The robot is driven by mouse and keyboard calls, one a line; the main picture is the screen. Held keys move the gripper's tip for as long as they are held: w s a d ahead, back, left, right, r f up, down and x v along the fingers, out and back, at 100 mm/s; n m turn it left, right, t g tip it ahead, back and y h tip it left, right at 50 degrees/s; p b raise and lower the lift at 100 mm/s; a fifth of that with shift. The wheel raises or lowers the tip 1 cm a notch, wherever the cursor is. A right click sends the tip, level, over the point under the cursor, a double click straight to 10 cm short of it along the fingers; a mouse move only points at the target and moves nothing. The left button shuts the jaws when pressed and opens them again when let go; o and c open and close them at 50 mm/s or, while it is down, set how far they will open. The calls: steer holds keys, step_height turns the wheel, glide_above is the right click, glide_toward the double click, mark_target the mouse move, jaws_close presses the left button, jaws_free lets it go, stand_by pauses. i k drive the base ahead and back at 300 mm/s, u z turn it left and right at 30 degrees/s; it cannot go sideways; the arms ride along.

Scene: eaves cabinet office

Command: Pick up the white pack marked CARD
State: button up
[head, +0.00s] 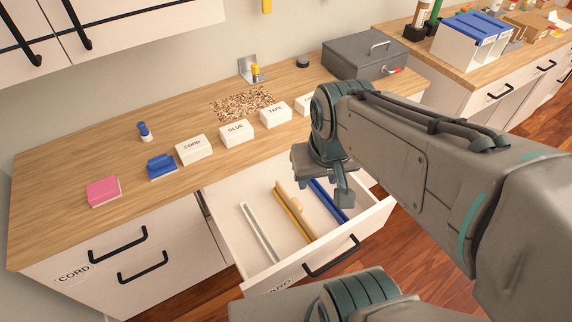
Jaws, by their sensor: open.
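Several white packs stand in a row on the wooden counter. The one at the right end (305,106) shows only the start of its label, which looks like a C; my arm hides the rest. The others read CORD (194,150), GLUE (236,134) and TAPE (275,115). My gripper (342,196) is open, with nothing seen between its fingers. It points down over the right part of the open drawer, in front of and to the right of the half-hidden pack, apart from it.
The pulled-out drawer (232,240) holds several long items; its front label is partly hidden. A grey box (372,55) stands behind my arm. A blue-topped block (161,167), pink block (103,191), blue stamp (144,132) and speckled mat (243,103) are on the counter. The left front is clear.

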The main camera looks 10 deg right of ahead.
mark_target(310, 103)
steer(key=u, duration=3.85)
steer(key=k, duration=2.6)
steer(key=z, duration=1.8)
steer(key=i, duration=0.2)
steer(key=u, duration=0.1)
